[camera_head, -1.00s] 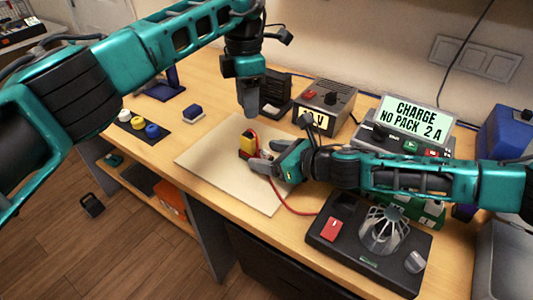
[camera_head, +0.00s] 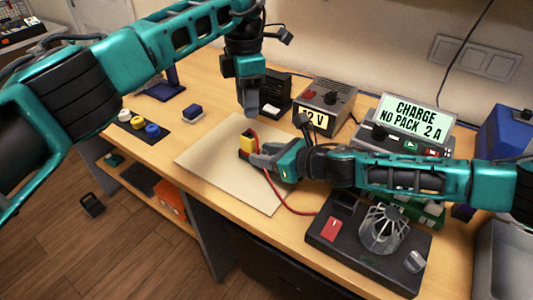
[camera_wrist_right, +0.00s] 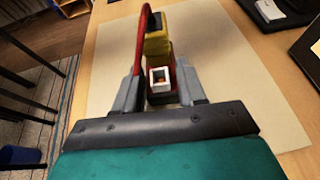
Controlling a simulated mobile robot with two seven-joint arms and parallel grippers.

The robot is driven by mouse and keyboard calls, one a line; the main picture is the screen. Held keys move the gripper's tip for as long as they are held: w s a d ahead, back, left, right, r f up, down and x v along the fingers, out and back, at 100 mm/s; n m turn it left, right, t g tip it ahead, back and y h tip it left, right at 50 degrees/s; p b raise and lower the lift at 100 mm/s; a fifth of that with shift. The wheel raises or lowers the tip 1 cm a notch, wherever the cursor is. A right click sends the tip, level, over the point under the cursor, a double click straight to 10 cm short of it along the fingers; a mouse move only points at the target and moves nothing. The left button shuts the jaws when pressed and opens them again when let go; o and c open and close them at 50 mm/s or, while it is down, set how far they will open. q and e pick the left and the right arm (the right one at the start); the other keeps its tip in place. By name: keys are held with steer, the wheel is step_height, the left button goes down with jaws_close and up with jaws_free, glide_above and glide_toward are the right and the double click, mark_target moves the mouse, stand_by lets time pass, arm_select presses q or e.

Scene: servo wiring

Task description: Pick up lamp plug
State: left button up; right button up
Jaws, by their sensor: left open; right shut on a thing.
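The lamp plug (camera_head: 246,143) is a small yellow and dark piece with a red cable, above the pale mat. In the right wrist view, the yellow plug (camera_wrist_right: 157,42) has a red part and a white square socket end between the fingers. My right gripper (camera_head: 256,158) is shut on it, and it also shows in the right wrist view (camera_wrist_right: 162,92). The fingers hide part of the plug in the head view. My left gripper (camera_head: 251,112) is open and empty, pointing down behind the plug, apart from it.
A pale mat (camera_head: 205,155) lies on the wooden table. The red cable (camera_head: 290,210) runs to a black box with a caged lamp (camera_head: 380,230). A 12 V supply (camera_head: 325,100) and a charger (camera_head: 415,115) stand behind. Yellow and blue pieces lie at left.

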mark_target(249, 135)
arm_select(q)
steer(key=shift+o, duration=1.8)
steer(key=shift+r+m, duration=0.1)
steer(key=shift+m, duration=0.3)
steer(key=m, duration=0.3)
steer(key=r+m, duration=0.1)
steer(key=m, duration=0.3)
steer(key=r+m, duration=0.1)
steer(key=m, duration=0.2)
steer(key=shift+m, duration=0.4)
steer(key=shift+f, duration=6)
steer(key=shift+c, duration=0.2)
